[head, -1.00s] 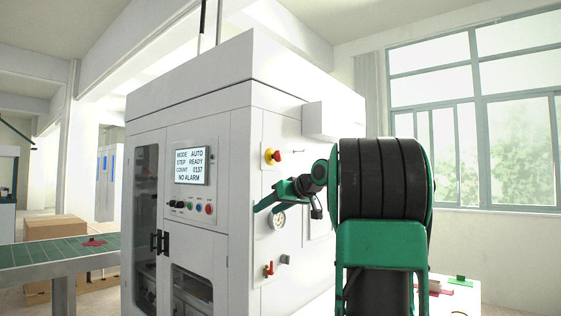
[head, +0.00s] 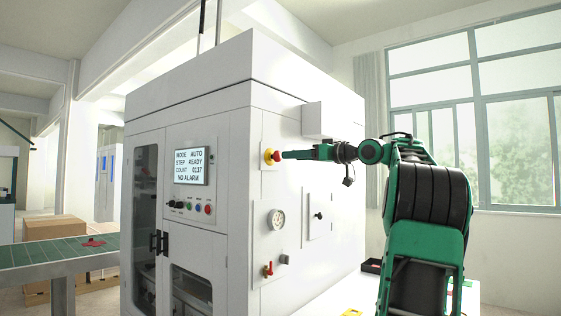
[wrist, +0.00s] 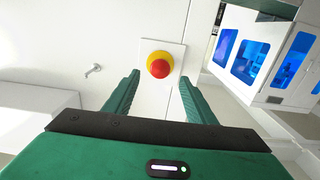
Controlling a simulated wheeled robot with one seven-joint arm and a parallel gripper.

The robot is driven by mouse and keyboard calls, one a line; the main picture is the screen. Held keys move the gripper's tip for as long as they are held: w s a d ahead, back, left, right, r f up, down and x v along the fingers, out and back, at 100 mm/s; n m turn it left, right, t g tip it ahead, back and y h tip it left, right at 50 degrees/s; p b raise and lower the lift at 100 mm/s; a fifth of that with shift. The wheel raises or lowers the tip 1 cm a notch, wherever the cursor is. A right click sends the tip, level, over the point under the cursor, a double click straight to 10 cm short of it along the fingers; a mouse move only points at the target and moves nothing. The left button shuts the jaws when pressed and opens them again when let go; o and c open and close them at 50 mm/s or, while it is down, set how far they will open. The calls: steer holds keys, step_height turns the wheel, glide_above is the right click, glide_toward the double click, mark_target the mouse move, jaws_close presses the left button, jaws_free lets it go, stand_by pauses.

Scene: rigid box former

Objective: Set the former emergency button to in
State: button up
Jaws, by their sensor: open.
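The former emergency button (head: 276,156) is a red mushroom head on a yellow base. It sits on a pale plate on the side wall of the white box former (head: 192,108). In the wrist view the button (wrist: 158,66) shows ahead of the fingers, near the middle between them. My gripper (head: 285,155) points at the button from the right, its tips very close to it in the head view; whether they touch it cannot be told. The wrist view shows my gripper (wrist: 159,82) open, with its two green fingers spread and nothing between them.
The former's side wall also carries a gauge (head: 276,219), a red valve handle (head: 268,269) and a black knob (head: 318,215). A grey housing (head: 318,121) juts out above and right of the button. A green conveyor (head: 50,252) stands at the left.

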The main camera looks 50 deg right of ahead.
mark_target(280, 156)
steer(key=w, duration=0.6)
steer(key=shift+a, duration=0.3)
